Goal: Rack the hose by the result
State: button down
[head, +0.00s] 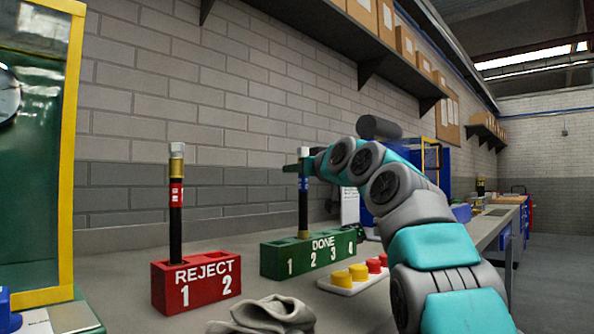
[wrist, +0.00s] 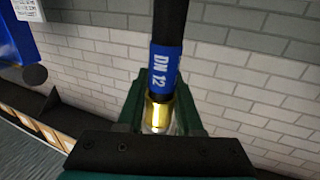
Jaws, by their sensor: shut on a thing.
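A black hose (head: 303,205) with a blue label stands upright, its brass lower end at the top of the green DONE rack (head: 283,264), in line with slot 2. I cannot tell whether that end is in the slot or just above it. My gripper (head: 304,167) is shut on the hose's upper end. In the wrist view, the jaws (wrist: 160,115) close around its brass fitting (wrist: 159,113), and the label (wrist: 164,70) reads DN 12. Another black hose (head: 175,222), with a red label, stands in slot 1 of the red REJECT rack (head: 197,284).
A grey crumpled cloth (head: 265,315) lies in front. A yellow-framed green machine (head: 68,150) stands at left. A shelf with boxes (head: 330,35) runs along the brick wall above.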

jog(key=shift+f+b, duration=0.85)
jog(key=shift+c, duration=2.4)
grip_release()
jog(key=b+v, duration=0.2)
jog(key=v, duration=0.6)
jog(key=shift+b, duration=0.4)
jog(key=shift+w, duration=0.1)
